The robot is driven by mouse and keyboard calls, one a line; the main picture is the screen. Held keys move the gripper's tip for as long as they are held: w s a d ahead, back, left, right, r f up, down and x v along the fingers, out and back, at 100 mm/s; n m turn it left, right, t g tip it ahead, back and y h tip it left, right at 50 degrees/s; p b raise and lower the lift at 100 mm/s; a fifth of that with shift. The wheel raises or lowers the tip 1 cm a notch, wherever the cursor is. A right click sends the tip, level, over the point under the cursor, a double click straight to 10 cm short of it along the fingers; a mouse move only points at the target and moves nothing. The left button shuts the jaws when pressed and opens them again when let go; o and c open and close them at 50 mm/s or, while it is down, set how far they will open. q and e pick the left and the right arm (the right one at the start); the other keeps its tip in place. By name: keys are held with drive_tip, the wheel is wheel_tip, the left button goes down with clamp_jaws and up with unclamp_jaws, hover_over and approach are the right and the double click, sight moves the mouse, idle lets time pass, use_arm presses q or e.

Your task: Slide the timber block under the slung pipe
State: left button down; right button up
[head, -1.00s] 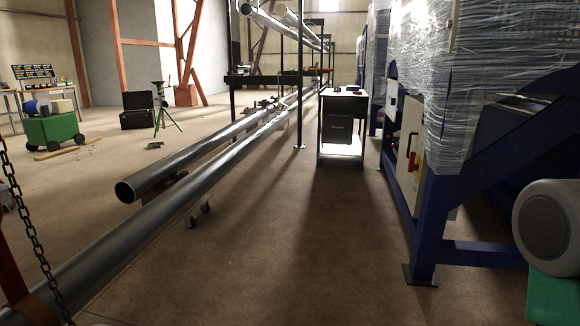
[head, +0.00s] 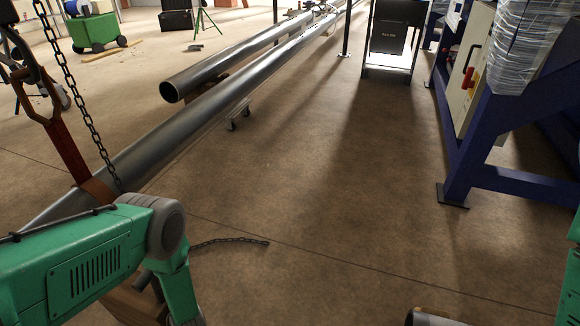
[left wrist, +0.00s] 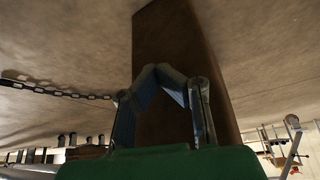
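The slung pipe (head: 150,150) is a long grey steel tube running from the lower left toward the back, with an orange-brown strap (head: 72,155) around its near end. The brown timber block (head: 132,304) shows in part under my left forearm at the bottom left. In the left wrist view the block (left wrist: 178,40) stands large behind my left gripper (left wrist: 158,70). Its two bent fingers lean together in front of the brown face, their tips close. Whether they grip the block is unclear. In the head view my forearm hides most of that gripper. My right gripper is out of view.
A chain (head: 75,90) hangs beside the strap, and another chain (head: 230,241) lies on the floor. A second pipe (head: 215,65) runs behind. A blue frame (head: 465,165) stands right. A metallic cylinder end (head: 430,316) shows at the bottom. The middle floor is clear.

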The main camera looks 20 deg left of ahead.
use_arm(q)
drive_tip(key=shift+w+a+r, duration=0.1)
drive_tip(key=shift+a, duration=0.3)
drive_tip(key=a, duration=0.7)
drive_tip(key=shift+w, duration=0.2)
idle(0.4)
drive_tip(key=a, duration=0.7)
drive_tip(key=shift+w, duration=0.35)
idle(0.6)
drive_tip(key=shift+a, duration=3.15)
drive_tip(key=p+v, duration=0.2)
drive_tip(key=v, duration=0.1)
drive_tip(key=p+v, duration=0.6)
drive_tip(key=shift+w+d, duration=0.25)
